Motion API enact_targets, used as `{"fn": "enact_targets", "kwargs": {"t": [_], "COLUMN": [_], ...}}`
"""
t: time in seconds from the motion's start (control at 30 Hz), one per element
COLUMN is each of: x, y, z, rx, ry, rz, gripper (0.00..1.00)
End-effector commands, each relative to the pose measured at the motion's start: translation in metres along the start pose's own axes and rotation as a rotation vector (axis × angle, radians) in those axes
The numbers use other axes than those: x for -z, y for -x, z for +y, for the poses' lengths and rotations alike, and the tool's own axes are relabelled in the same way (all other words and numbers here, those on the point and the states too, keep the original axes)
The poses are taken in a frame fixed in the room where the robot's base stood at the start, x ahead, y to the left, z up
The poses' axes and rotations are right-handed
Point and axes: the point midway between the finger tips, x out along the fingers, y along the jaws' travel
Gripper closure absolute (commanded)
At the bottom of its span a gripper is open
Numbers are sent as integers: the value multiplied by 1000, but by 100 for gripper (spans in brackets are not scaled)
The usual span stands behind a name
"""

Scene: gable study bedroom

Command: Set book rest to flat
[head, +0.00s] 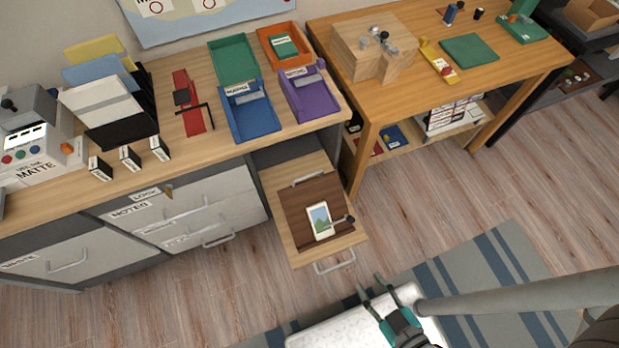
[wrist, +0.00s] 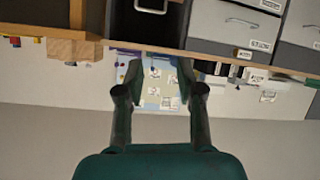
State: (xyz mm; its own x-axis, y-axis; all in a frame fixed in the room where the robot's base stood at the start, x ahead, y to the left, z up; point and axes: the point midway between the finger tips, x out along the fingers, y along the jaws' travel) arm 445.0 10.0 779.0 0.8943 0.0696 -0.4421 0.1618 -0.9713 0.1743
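The book rest looks to be the dark brown board (head: 296,199) on the pulled-out wooden shelf (head: 285,246) under the desk. A card with a picture (head: 319,221) lies on it near its front ledge. A small dark lever or knob (head: 343,221) sits at its right front. The board seems tilted, but I cannot tell its angle exactly. My gripper (head: 370,284) is open and empty, in front of and to the right of the shelf, apart from it. In the wrist view my gripper (wrist: 159,75) also shows spread fingers with nothing between them.
The shelf's front handle (head: 335,263) juts toward my gripper. The desk above holds colored trays (head: 250,110). A wooden table (head: 470,85) stands to the right. A white padded thing (head: 335,330) lies below my gripper on the striped rug (head: 480,275). Open floor lies right of the shelf.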

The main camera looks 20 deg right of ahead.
Motion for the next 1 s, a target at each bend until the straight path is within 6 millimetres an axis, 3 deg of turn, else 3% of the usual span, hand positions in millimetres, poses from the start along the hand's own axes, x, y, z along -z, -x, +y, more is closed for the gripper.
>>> {"fn": "enact_targets", "kwargs": {"t": [0.03,0.2,0.33,0.5,0.63,0.77,1.0], "x": [-17,-71,-102,-126,-130,-120,-72], "y": [-19,-74,-116,-172,-214,-253,-312], "z": [-4,-11,-11,-7,-3,-2,-11], "rx": [16,36,26,-22,-84,-168,-373], "ry": [55,246,392,578,713,838,1030], "rz": [-33,-165,-259,-364,-433,-490,-564], "gripper": [63,63,63,63,63,63,63]}}
